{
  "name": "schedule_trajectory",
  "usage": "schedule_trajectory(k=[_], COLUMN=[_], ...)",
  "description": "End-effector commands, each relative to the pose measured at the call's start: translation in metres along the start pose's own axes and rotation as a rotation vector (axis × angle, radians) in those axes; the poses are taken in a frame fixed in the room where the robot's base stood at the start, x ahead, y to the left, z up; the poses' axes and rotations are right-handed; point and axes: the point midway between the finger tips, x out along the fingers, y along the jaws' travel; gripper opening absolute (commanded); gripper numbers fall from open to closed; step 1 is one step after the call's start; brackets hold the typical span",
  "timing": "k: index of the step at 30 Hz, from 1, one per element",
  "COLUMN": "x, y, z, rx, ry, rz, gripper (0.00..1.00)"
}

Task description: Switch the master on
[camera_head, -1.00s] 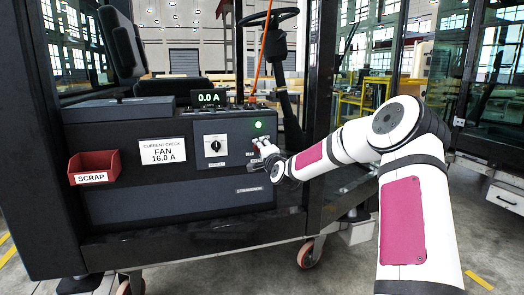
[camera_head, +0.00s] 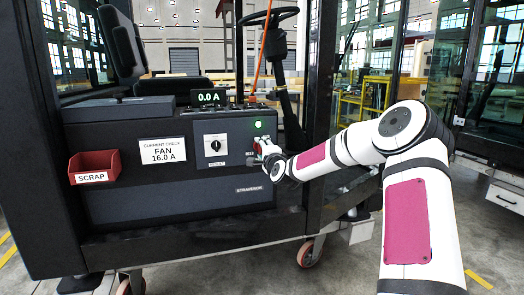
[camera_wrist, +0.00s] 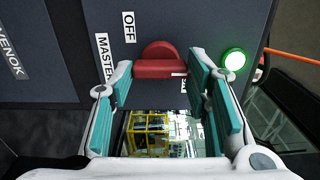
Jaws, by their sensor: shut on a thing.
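The red master switch (camera_wrist: 158,68) is a round knob with a bar handle on the dark panel. Labels reading OFF (camera_wrist: 129,27) and MASTER (camera_wrist: 104,60) are beside it. A small white mark is at the right end of the bar, near another label that is mostly hidden. My gripper (camera_wrist: 161,82) is shut on the bar, one teal-padded finger at each end. In the head view my gripper (camera_head: 264,149) is at the panel's right side and mostly covers the switch. A round green lamp (camera_head: 258,125) glows above it; it also shows in the wrist view (camera_wrist: 235,61).
A black rotary selector (camera_head: 215,145) on a white plate is left of the switch. A display (camera_head: 209,98) reads 0.0 A. A card (camera_head: 162,151) reads FAN 16.0 A. A red SCRAP bin (camera_head: 94,166) hangs at left. A dark post (camera_head: 320,110) stands right of the panel.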

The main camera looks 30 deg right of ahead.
Motion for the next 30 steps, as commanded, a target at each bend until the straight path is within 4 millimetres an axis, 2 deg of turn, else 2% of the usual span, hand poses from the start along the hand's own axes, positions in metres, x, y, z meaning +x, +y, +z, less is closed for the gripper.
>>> schedule_trajectory(k=[1, 3, 13, 17, 20, 30], x=[0.000, 0.000, -0.001, -0.009, -0.022, -0.088], y=[0.001, 0.001, 0.001, 0.000, 0.000, 0.001], z=[-0.001, -0.001, 0.000, -0.001, -0.001, -0.001], rx=[0.004, 0.003, 0.001, 0.000, -0.001, -0.001], ry=[0.002, 0.002, 0.001, 0.001, 0.001, 0.002], rz=[0.003, 0.002, 0.001, 0.001, 0.002, 0.003], gripper=[0.48, 0.64, 0.64, 0.64, 0.64, 0.64])
